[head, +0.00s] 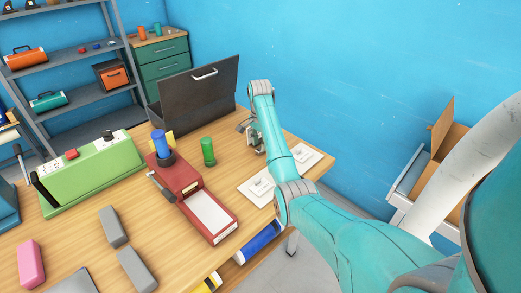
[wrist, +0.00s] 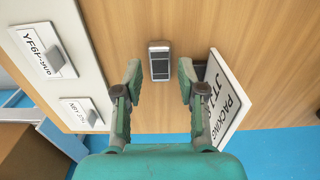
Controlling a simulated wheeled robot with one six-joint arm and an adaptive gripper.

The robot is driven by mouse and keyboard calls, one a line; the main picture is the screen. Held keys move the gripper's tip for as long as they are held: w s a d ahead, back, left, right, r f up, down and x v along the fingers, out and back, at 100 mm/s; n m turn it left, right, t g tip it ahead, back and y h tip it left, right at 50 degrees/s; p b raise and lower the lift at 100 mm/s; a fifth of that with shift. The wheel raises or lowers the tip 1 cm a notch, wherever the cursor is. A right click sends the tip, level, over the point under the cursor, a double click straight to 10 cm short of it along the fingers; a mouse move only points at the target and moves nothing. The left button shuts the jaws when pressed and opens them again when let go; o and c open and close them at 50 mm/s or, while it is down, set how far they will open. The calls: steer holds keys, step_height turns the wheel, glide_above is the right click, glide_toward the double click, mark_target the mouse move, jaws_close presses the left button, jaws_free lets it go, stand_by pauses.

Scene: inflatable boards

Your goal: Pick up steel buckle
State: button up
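The steel buckle (wrist: 159,60) shows in the wrist view as a small upright-oriented rectangle with a pale metal frame and dark panels. It lies on the bare wooden tabletop, between and slightly beyond my fingertips. My gripper (wrist: 160,74) is open, with one green-grey finger on each side and nothing held. In the head view my gripper (head: 251,132) hangs over the right part of the table, partly covered by my teal arm. I cannot make out the buckle in the head view.
In the wrist view, a tilted "PACKING" sign (wrist: 231,103) stands close to my right finger. A white labelled board (wrist: 62,72) lies left. The head view shows a green cylinder (head: 208,152), red device (head: 186,181), dark open case (head: 199,92) and green box (head: 92,171).

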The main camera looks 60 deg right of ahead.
step_height(320, 180, down, 3)
steer(key=shift+r, duration=0.15)
jaws_close()
steer(key=shift+r, duration=0.1)
